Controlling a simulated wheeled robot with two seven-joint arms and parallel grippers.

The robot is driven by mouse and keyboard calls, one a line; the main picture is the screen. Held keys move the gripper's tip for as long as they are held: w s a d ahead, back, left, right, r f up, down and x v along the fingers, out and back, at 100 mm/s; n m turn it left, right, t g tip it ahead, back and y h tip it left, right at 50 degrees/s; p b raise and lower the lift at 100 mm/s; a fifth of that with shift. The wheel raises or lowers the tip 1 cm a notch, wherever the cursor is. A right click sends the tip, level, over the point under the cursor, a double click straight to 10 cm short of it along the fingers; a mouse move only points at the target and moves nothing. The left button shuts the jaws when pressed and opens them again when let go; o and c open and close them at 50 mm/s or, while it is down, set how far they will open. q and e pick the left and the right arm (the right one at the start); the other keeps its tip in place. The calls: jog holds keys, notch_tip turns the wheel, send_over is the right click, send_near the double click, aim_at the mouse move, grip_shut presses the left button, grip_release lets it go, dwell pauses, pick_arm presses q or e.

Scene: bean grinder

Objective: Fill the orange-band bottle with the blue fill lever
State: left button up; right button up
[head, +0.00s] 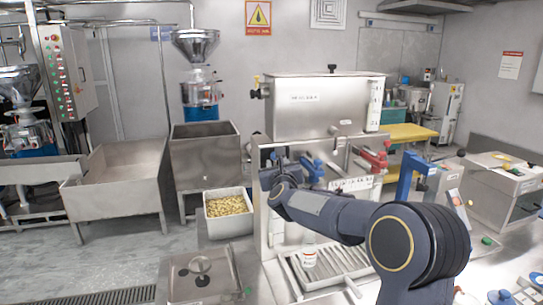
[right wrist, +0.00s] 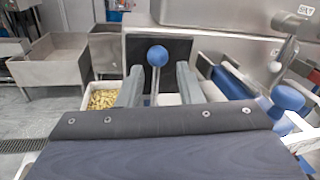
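A small white bottle with an orange-red band (head: 309,257) stands upright on the slatted drip tray (head: 333,272) below the steel filling machine (head: 308,112). In the right wrist view a blue ball knob (right wrist: 157,55) on a thin metal rod shows between the two grey fingers of my right gripper (right wrist: 160,72). The fingers are apart, with a visible gap beside the rod. In the head view my right arm reaches left across the machine's front, and its gripper (head: 281,165) is largely hidden by the wrist. My left gripper is out of view.
Blue valve parts (head: 312,166) and a red valve handle (head: 376,160) sit on the machine's front, close to my right arm. A bin of yellowish pieces (head: 228,193) stands left of the machine. Open floor lies farther left.

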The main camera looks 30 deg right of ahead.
jog(key=p+x, duration=0.1)
jog(key=x, duration=0.3)
jog(key=shift+w, duration=0.35)
jog(key=shift+c, duration=0.4)
grip_shut()
